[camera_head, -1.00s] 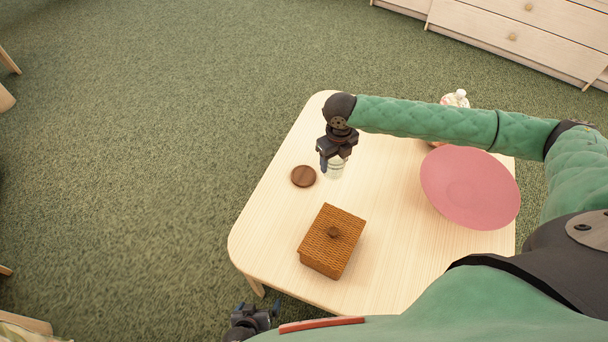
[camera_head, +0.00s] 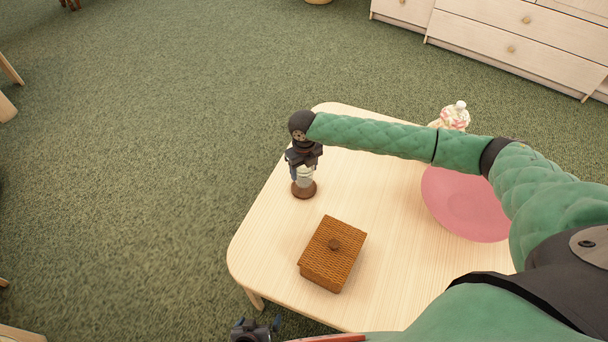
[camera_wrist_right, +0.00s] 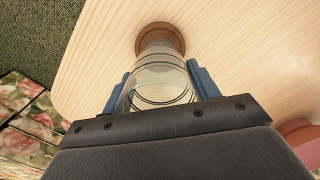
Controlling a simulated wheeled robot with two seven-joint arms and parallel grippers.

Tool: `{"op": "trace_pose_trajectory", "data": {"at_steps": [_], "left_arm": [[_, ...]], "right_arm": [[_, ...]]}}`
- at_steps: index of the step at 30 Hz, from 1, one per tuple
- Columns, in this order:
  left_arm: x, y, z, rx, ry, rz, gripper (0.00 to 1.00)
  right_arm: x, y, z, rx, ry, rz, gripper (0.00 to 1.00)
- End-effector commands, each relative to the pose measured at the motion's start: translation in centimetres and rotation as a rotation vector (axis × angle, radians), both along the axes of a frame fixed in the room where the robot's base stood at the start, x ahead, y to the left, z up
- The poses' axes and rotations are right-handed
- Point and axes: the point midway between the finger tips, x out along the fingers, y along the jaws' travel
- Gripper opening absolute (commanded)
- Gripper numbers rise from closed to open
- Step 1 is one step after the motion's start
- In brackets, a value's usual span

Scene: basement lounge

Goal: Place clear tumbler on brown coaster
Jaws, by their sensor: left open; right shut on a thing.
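The clear tumbler (camera_head: 305,175) is in my right gripper (camera_head: 303,172), which is shut on it. In the right wrist view the tumbler (camera_wrist_right: 160,85) sits between the two blue fingers, and dark rings show around it. The brown coaster (camera_head: 304,191) lies on the table near its left edge. It also shows in the right wrist view (camera_wrist_right: 176,36), directly beyond the tumbler's far end. The tumbler is over the coaster; I cannot tell whether they touch. My left gripper (camera_head: 257,326) is open and empty at the bottom edge of the head view, off the table.
A brown woven box with a lid (camera_head: 332,254) stands on the pale wooden table (camera_head: 385,270) near the coaster. A whitish figure-like jar (camera_head: 454,117) stands at the back.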

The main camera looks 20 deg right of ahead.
Motion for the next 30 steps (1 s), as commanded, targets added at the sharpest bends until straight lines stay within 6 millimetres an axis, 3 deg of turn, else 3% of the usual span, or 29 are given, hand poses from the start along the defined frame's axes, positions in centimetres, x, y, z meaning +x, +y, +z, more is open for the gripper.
{"op": "trace_pose_trajectory", "data": {"at_steps": [6, 18, 19, 22, 30], "left_arm": [[0.0, 0.0, -0.2, 0.000, 0.000, 0.000, 1.00], [0.2, 0.1, -0.1, 0.000, -0.002, 0.001, 1.00], [0.2, 0.1, -0.1, 0.000, -0.002, 0.001, 1.00], [0.2, 0.1, -0.1, 0.000, -0.002, 0.001, 1.00], [0.2, 0.1, -0.1, 0.000, -0.002, 0.001, 1.00]], "right_arm": [[-0.1, 0.0, -2.8, 0.000, 0.001, -0.001, 0.32], [-0.1, 0.0, -3.3, 0.000, 0.001, 0.000, 0.32], [-0.1, 0.0, -3.3, 0.000, 0.001, 0.000, 0.64], [-0.1, 0.0, -3.3, 0.000, 0.001, 0.000, 0.82], [-0.1, 0.0, -3.3, 0.000, 0.001, 0.000, 0.82]]}}
